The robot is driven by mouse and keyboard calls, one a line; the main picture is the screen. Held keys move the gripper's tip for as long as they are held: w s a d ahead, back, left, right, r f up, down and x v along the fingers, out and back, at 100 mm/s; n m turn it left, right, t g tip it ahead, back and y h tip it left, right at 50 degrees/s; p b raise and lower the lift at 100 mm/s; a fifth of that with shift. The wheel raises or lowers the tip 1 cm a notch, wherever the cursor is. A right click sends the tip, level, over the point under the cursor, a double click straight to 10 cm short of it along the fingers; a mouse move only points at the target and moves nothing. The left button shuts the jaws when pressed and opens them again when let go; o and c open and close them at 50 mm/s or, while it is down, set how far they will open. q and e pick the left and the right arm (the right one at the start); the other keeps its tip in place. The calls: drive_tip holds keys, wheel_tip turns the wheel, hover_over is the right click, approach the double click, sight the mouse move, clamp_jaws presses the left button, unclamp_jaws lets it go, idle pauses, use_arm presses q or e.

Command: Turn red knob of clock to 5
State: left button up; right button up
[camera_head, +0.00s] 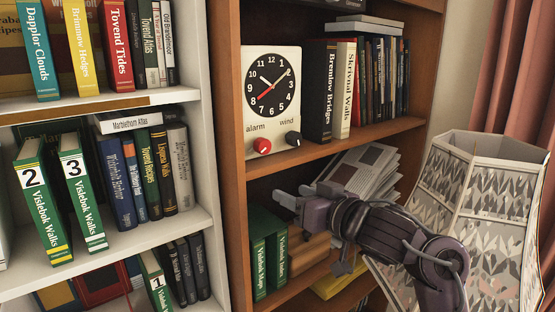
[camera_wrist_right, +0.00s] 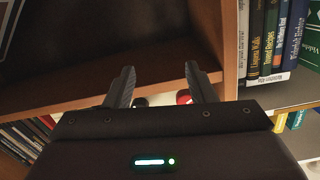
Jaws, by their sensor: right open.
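The clock (camera_head: 271,95) is a cream box with a black face, white hands and a red hand pointing between 7 and 8. Its red knob (camera_head: 262,146) sits at the lower left by the word "alarm". A black knob (camera_head: 293,138) sits at the lower right by "wind". My right gripper (camera_head: 289,202) is open and empty, below the clock and its shelf edge, apart from the red knob. In the right wrist view the red knob (camera_wrist_right: 183,97) shows partly between the open fingers (camera_wrist_right: 160,85), near one finger. My left gripper is not in view.
The clock stands on a brown wooden shelf (camera_head: 340,137) with books (camera_head: 318,90) close at its right. Papers (camera_head: 365,170) and green books (camera_head: 268,262) fill the shelf below. A white bookcase (camera_head: 210,150) is at left, a patterned lampshade (camera_head: 480,200) at right.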

drive_tip(key=n+y, duration=0.1)
approach(266, 149)
drive_tip(key=shift+t, duration=0.4)
drive_tip(key=p+x, duration=0.2)
drive_tip(key=x, duration=0.5)
drive_tip(key=shift+a+f, duration=0.1)
drive_tip(key=shift+a, duration=0.2)
drive_tip(key=shift+w+a+f, duration=0.1)
drive_tip(key=shift+w+f, duration=0.05)
drive_tip(key=shift+w, duration=0.15)
drive_tip(key=c, duration=1)
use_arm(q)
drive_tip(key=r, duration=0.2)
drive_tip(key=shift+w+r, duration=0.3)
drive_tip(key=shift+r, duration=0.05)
use_arm(e)
drive_tip(key=shift+o, duration=0.2)
drive_tip(key=shift+n, duration=0.5)
